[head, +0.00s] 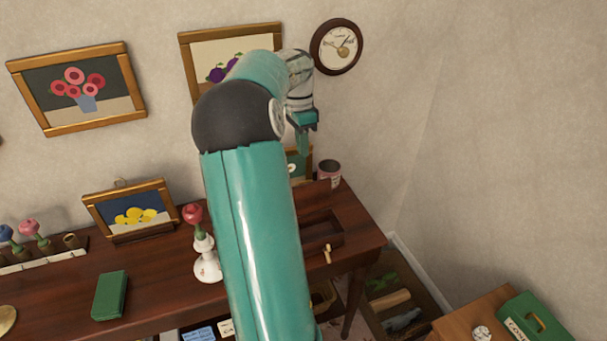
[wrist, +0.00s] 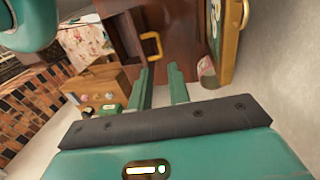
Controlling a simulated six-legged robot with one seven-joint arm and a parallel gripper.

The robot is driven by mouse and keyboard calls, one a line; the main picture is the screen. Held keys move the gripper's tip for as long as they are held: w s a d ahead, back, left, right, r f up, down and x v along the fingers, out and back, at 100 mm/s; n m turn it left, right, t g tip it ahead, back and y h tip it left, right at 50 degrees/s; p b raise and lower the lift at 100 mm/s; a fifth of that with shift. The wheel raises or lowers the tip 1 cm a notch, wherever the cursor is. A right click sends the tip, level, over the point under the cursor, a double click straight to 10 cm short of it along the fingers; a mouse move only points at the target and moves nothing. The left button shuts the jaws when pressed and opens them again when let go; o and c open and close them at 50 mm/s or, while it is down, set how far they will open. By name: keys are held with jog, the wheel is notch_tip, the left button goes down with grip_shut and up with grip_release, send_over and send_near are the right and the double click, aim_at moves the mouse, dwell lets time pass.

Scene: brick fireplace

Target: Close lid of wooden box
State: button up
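The wooden box (head: 341,229) is a dark brown open tray shape on the right part of the wooden table, partly hidden by my arm in the head view. Its lid (head: 314,194) stands raised at the back of the box. My gripper (head: 303,143) hangs above and behind the lid, near the wall, apart from it as far as I can tell. In the wrist view my gripper (wrist: 161,84) has its two green fingers apart with nothing between them. Brown wood shows beyond the fingers, but I cannot tell lid from table there.
A pink and white cup (head: 329,173) stands behind the box, beside a small framed picture (head: 297,166). A white vase (head: 207,262) with a red flower and a green book (head: 110,295) are to the left.

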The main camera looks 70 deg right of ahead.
aim_at(306, 195)
jog(key=f, duration=0.6)
jog(key=s+a+f, duration=0.1)
jog(key=f, duration=0.2)
grip_shut()
